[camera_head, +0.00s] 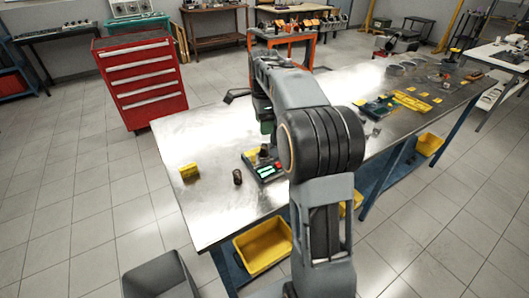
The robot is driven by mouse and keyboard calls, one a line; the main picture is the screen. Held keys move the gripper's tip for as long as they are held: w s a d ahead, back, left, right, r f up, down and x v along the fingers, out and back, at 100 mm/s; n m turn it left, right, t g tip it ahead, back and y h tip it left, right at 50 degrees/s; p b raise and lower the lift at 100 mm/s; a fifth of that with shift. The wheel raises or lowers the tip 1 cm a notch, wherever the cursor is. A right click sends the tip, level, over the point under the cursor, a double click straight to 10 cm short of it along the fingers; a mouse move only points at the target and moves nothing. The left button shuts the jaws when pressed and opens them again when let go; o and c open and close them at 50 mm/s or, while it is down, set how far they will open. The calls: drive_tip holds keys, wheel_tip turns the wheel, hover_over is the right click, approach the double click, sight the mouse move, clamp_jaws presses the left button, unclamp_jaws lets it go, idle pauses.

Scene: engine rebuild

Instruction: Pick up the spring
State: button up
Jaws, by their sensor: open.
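A small dark upright cylinder (238,177) stands on the left part of the metal table (215,215); it looks like the spring, but it is too small to be sure. My gripper (267,132) points down above a green-and-black device with a lit display (266,174), to the right of and behind the cylinder. My gripper is open. Its fingertips are small and partly hidden by my arm. A small dark item (263,153) sits on the device under my gripper; whether they touch cannot be told.
A yellow block (189,172) stands left of the cylinder. Tools and yellow pieces (411,101) lie farther right on the table. A yellow bin (263,246) and a grey bin (158,277) are below the front edge. A red drawer cabinet (140,79) stands behind. The table's left end is mostly clear.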

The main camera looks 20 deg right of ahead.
sight(264, 148)
wheel_tip(264, 148, down, 11)
drive_tip(key=shift+f, duration=0.1)
idle(0.6)
drive_tip(key=c, duration=1)
